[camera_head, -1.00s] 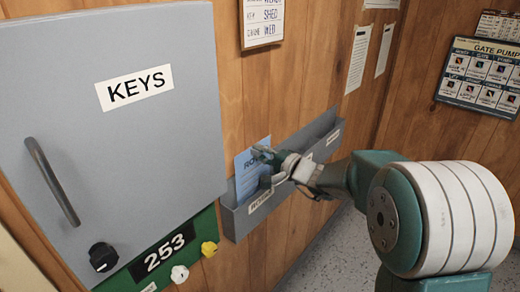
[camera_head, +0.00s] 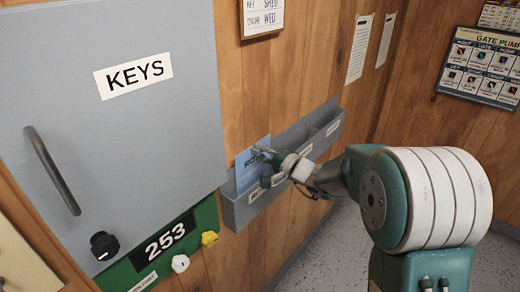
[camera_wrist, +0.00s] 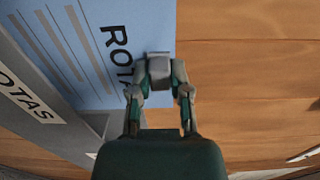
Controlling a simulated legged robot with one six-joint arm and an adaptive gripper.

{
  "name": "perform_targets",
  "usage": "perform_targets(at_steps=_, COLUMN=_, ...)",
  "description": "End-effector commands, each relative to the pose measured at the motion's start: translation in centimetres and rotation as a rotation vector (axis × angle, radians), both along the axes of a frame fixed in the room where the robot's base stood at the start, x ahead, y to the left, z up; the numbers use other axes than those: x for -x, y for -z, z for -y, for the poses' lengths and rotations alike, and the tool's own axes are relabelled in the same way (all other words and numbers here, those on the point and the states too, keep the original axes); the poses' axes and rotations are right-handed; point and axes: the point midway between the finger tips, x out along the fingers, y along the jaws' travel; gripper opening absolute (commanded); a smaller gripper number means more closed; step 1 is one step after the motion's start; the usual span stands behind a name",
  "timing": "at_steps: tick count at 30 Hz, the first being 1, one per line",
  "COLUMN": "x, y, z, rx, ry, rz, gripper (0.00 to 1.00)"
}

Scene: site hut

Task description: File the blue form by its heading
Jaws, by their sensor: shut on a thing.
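The blue form (camera_head: 246,172) stands upright in the left compartment of the grey wall file (camera_head: 232,212). Its heading begins "ROTA" in the wrist view (camera_wrist: 85,75), with the rest hidden by my gripper. That compartment's label reads "ROTAS" (camera_wrist: 25,95). My gripper (camera_head: 264,166) is shut on the form's right edge, just above the file's front; its fingers also show in the wrist view (camera_wrist: 159,75). The form's lower part is hidden behind the file's front wall. I cannot tell whether it touches the bottom.
The file's compartments to the right look empty, with labels too small to read. A grey KEYS cabinet (camera_head: 110,90) with a handle stands close on the left. Below it is a green panel marked 253 (camera_head: 165,245) with knobs. Papers hang on the wood wall above.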

Motion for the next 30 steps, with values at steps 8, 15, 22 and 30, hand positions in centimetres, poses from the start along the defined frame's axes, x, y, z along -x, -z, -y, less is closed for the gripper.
perform_targets(at_steps=8, x=0.0, y=-0.1, z=0.0, rx=0.0, ry=0.0, rz=0.001, gripper=0.0)
perform_targets(at_steps=15, x=0.0, y=-0.1, z=0.0, rx=0.0, ry=0.0, rz=0.001, gripper=0.64)
perform_targets(at_steps=22, x=0.0, y=-0.1, z=0.0, rx=0.0, ry=0.0, rz=0.001, gripper=0.64)
perform_targets(at_steps=30, x=1.8, y=-0.1, z=2.5, rx=0.0, ry=0.004, rz=0.001, gripper=0.64)
